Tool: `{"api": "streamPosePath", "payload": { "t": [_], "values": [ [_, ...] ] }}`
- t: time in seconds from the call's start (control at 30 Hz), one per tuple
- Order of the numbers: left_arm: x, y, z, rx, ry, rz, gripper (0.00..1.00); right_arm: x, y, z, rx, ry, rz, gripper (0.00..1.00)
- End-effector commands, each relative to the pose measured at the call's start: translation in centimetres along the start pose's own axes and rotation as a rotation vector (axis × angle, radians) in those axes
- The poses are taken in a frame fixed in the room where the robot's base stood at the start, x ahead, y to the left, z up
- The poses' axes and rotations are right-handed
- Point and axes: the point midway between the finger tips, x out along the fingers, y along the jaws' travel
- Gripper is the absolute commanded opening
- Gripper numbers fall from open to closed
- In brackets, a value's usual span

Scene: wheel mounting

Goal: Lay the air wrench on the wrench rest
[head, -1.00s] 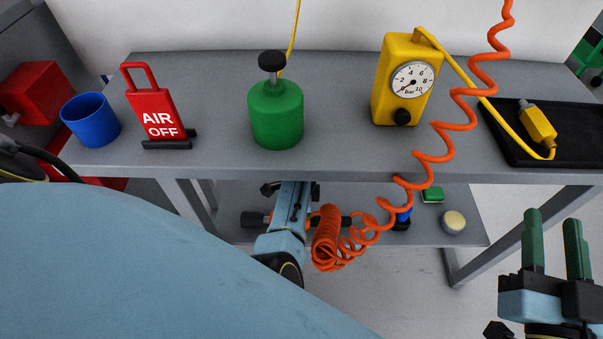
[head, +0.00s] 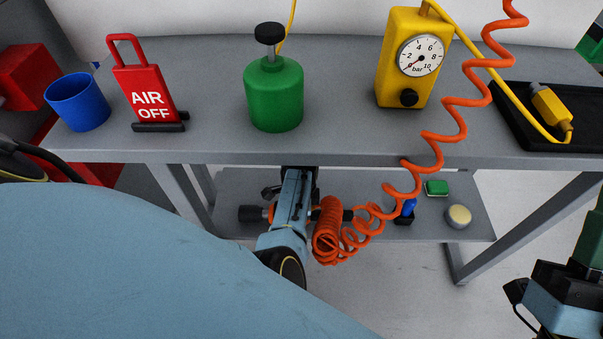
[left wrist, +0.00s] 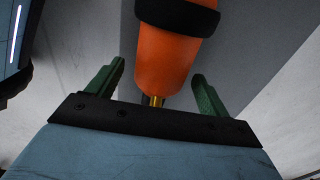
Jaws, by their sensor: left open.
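The air wrench's orange body with a black band (left wrist: 162,55) is between my left fingers in the left wrist view, a brass fitting at its lower end. My left gripper (left wrist: 158,73) is open, with gaps on both sides of the orange body. In the head view my left gripper (head: 294,190) reaches under the tabletop at the lower shelf; its fingertips are hidden. Black and orange wrench parts (head: 252,213) show beside it. My right gripper (head: 588,240) is cut off at the right edge; its opening cannot be judged. I cannot make out the wrench rest.
An orange coiled hose (head: 440,137) hangs past the table front beside my left gripper. The tabletop (head: 210,95) holds a blue cup (head: 78,103), red AIR OFF sign (head: 147,97), green bottle (head: 273,95), yellow gauge (head: 405,65) and black tray (head: 510,125). The lower shelf (head: 480,228) holds small items.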

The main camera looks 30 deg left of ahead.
Motion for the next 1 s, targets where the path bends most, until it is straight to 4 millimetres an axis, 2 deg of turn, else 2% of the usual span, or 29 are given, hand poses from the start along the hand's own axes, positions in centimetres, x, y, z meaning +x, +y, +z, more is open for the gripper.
{"api": "streamPosePath", "payload": {
  "t": [0.07,0.67,1.0],
  "values": [
    [-0.03,0.00,-0.02,0.000,0.000,0.000,0.80,0.02,0.00,0.00,0.000,-0.001,0.000,0.36],
    [-0.02,0.02,0.01,0.000,0.000,0.000,0.01,0.01,0.01,0.03,0.000,-0.003,0.001,0.36],
    [-0.24,-0.23,-0.06,0.000,0.001,-0.006,0.00,0.02,0.01,0.04,0.000,-0.004,0.001,0.36]
  ]
}}
